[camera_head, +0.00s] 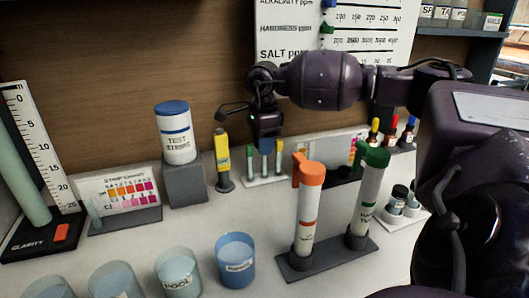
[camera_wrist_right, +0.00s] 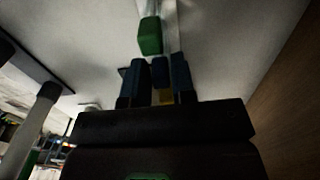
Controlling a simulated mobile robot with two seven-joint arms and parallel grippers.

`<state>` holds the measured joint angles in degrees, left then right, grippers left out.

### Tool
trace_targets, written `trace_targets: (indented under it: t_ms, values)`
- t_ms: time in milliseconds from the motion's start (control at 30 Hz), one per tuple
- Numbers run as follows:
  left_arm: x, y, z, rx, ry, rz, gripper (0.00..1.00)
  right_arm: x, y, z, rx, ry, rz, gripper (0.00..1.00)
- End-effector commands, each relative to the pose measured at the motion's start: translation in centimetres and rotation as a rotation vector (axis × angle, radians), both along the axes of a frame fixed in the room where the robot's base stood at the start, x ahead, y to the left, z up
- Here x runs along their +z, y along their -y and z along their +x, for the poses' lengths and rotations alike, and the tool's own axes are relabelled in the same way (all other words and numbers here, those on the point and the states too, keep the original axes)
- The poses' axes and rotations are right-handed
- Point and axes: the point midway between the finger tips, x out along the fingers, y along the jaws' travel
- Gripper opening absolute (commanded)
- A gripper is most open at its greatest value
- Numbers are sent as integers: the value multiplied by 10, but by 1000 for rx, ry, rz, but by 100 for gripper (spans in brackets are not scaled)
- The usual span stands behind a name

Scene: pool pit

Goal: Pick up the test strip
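A white bottle with a blue lid, labelled TEST STRIPS (camera_head: 176,140), stands on a grey block left of centre. A thin pale strip-like piece (camera_head: 94,214) stands by the left colour chart; I cannot tell if it is the test strip. My right gripper (camera_head: 264,138) points down over a small white rack (camera_head: 266,181) of three slim pieces with green, blue and yellow tops. In the right wrist view, my right gripper's fingers (camera_wrist_right: 156,82) are apart on either side of the blue top, with the green top (camera_wrist_right: 150,37) beyond. My left gripper is out of view.
A yellow bottle (camera_head: 222,156) stands just left of the rack. Two tall tubes, orange-capped (camera_head: 307,210) and green-capped (camera_head: 370,190), stand in front right. Several cups, including a blue one (camera_head: 237,262), line the front. A clarity gauge (camera_head: 38,150) stands left.

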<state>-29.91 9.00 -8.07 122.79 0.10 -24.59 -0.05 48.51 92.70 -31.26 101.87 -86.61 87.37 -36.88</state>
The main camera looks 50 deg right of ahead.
Motion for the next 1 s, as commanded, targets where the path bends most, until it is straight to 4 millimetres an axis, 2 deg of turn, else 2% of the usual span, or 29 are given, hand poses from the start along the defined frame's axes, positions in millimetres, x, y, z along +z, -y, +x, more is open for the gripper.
trace_targets:
  t_ms: [33, 133, 400, 533, 667, 800, 1000]
  values:
    - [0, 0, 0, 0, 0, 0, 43, 0, 0, 0, 0, 0, 0, 16]
    - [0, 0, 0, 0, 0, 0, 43, 0, 0, 0, 0, 0, 0, 1]
    - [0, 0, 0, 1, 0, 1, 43, 1, 0, 0, 0, 0, 0, 0]
    - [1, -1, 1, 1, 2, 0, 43, 8, 0, 1, 0, 4, 0, 0]
    - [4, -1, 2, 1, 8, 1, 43, 25, 0, 0, -1, 5, 1, 0]
    - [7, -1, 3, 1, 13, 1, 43, 54, 0, 0, -1, 7, 0, 0]
    - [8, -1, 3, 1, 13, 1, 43, 87, 0, 1, 0, 5, 1, 0]
